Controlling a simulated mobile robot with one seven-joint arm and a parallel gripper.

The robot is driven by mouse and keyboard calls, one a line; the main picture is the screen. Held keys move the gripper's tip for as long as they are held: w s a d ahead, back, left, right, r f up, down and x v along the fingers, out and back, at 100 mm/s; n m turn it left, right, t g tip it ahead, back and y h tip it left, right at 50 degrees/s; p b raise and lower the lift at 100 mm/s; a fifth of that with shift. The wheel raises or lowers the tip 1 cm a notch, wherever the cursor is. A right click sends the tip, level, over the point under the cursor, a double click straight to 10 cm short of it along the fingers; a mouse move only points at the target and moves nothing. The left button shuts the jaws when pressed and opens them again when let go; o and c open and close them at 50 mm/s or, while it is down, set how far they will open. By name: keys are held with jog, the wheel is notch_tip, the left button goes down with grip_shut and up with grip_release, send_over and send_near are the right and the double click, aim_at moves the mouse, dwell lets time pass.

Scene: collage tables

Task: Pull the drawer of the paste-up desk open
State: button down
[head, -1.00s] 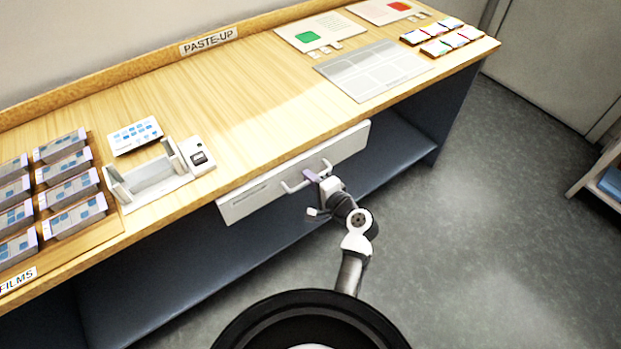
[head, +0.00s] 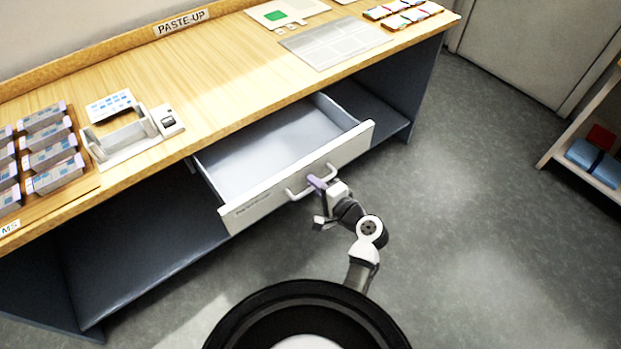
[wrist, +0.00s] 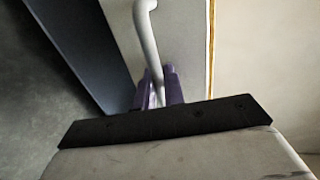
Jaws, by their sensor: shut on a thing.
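The drawer (head: 270,145) of the paste-up desk (head: 215,75) stands partly out in the head view, and its pale inside shows empty. Its white front panel (head: 345,158) carries a pale bar handle (head: 297,193). My gripper (head: 318,184) is shut on this handle, in front of the panel. In the wrist view the handle (wrist: 148,40) runs down between the purple fingertips of my gripper (wrist: 158,88). The fingertips hide part of the bar.
On the desk top are several film boxes (head: 50,155), a white holder (head: 125,138), a grey sheet (head: 335,43) and small coloured blocks (head: 405,15). A shelf with blue and red things (head: 595,160) stands at the right. The grey floor (head: 480,200) right of my arm is clear.

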jog(key=f+v, duration=0.1)
jog(key=v, duration=0.5)
jog(key=shift+s+d, duration=0.3)
jog(key=shift+s, duration=0.15)
jog(key=shift+f, duration=0.1)
jog(key=c, duration=1.8)
grip_release()
jog(key=shift+c, duration=0.2)
jog(key=shift+s+d, duration=0.1)
jog(key=shift+s, duration=0.05)
